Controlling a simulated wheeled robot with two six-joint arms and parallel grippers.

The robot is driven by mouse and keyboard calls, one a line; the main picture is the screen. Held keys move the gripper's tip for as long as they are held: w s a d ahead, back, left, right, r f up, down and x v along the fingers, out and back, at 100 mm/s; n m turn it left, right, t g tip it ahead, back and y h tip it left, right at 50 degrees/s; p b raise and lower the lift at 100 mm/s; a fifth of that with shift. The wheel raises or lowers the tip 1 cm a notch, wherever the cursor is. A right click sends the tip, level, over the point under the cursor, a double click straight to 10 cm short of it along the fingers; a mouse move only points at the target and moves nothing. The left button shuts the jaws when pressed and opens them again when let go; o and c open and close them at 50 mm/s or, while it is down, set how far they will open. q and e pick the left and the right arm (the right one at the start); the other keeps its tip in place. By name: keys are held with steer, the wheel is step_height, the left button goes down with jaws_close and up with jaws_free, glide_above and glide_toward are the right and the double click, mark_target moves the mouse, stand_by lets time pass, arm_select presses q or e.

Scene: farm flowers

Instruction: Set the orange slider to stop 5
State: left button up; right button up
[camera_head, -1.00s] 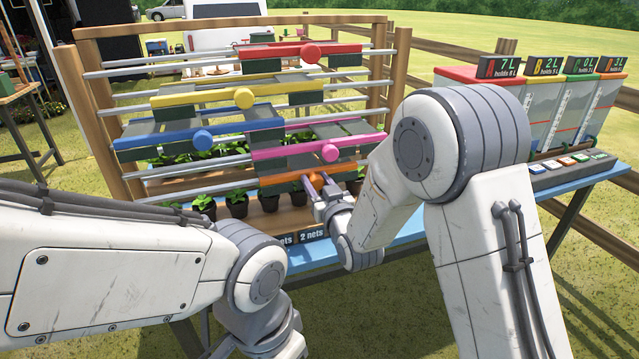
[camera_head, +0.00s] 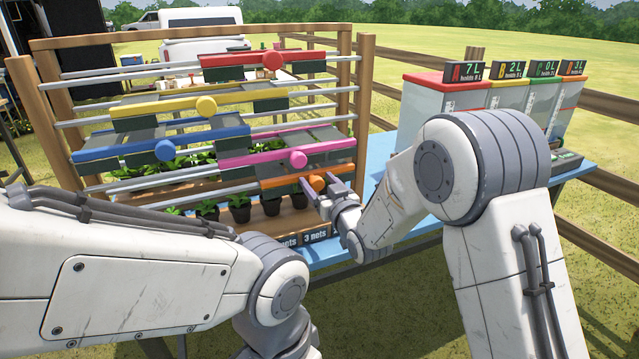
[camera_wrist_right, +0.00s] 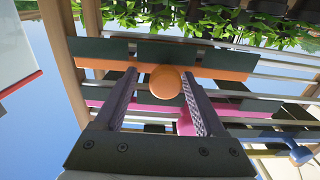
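The orange slider (camera_head: 280,187) is the lowest bar on the wooden frame, near the right end of its rail. Its round orange knob (camera_head: 317,183) faces me. My right gripper (camera_head: 320,189) is at the knob with one finger on each side. In the right wrist view the knob (camera_wrist_right: 166,81) sits between the open fingers, close to the right-hand finger with a gap on the left. Contact is hard to tell. A label below reads "3 nets" (camera_head: 318,236); the label left of it is partly hidden. My left gripper is out of view; only its arm shows.
Pink (camera_head: 250,159), blue (camera_head: 130,148), yellow (camera_head: 150,107) and red (camera_head: 230,60) sliders sit on rails above. Potted plants (camera_head: 240,207) stand behind the lower rails. Labelled tanks (camera_head: 430,92) stand on the blue table (camera_head: 375,170) at right.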

steer(key=shift+s, duration=0.1)
steer(key=b+v, duration=0.1)
steer(key=v, duration=0.9)
steer(key=shift+s, duration=0.15)
steer(key=s+a+f+g+h, duration=0.1)
steer(key=s+f+g+h, duration=0.1)
steer(key=s+f+g, duration=0.3)
steer(key=s+f+g+h, duration=0.2)
steer(key=s+g, duration=0.1)
steer(key=s, duration=0.4)
steer(key=s+d+f+n+g+h, duration=0.1)
steer(key=s+d+g+h, duration=0.2)
steer(key=s, duration=0.7)
steer(key=s+d+f+n+g, duration=0.15)
steer(key=s+g, duration=0.25)
steer(key=s, duration=0.5)
step_height(320, 180, up, 16)
steer(key=s+d+g+p, duration=0.1)
steer(key=p, duration=1.4)
steer(key=shift+s+d+r, duration=0.2)
steer(key=shift+s+r, duration=0.05)
steer(key=shift+s, duration=0.1)
